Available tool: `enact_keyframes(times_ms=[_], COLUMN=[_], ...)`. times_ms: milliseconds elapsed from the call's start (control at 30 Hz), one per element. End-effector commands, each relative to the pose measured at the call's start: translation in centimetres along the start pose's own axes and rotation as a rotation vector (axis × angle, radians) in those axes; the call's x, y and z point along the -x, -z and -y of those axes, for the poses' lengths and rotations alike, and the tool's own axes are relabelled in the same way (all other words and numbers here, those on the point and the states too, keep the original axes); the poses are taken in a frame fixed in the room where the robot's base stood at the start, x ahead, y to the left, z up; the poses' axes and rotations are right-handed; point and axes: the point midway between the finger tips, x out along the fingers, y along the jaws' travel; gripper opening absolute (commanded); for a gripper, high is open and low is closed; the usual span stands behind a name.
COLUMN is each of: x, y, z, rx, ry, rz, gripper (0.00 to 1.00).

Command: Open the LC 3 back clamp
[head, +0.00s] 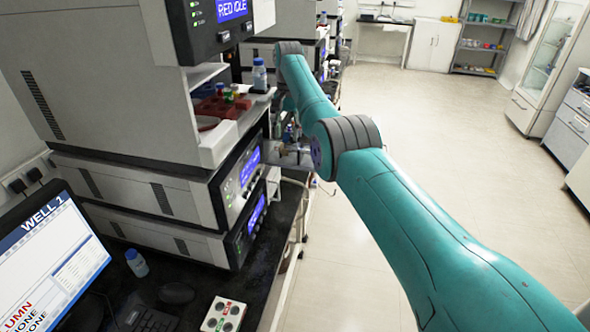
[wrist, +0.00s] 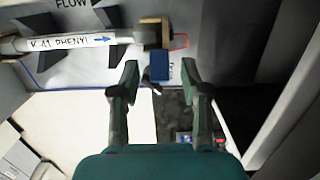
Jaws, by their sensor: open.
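In the wrist view my gripper (wrist: 160,72) is open, its two fingers pointing up the picture. A blue block (wrist: 159,66) shows between the fingertips, just below a tan end bracket (wrist: 152,32); I cannot tell whether the fingers touch it. A white column (wrist: 70,41) marked "K-41 PHENYL", with a blue arrow, runs from the left into this bracket. Dark wedge-shaped holders (wrist: 38,32) stand beside the column. No label reading LC 3 or back clamp is legible. In the head view my gripper is hidden beyond my teal arm.
In the head view, instrument stacks (head: 140,180) line the left side, with bottles (head: 259,75) on a shelf. The floor (head: 480,150) to the right is open.

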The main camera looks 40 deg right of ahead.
Motion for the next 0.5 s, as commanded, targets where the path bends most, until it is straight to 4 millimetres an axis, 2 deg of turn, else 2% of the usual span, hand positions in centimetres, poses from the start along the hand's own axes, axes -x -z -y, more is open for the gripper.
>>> enact_keyframes(times_ms=[500], x=[0.09], y=[-0.12], z=[0.17], rx=[0.002], ry=[-0.001], rz=[-0.085], gripper=[0.46])
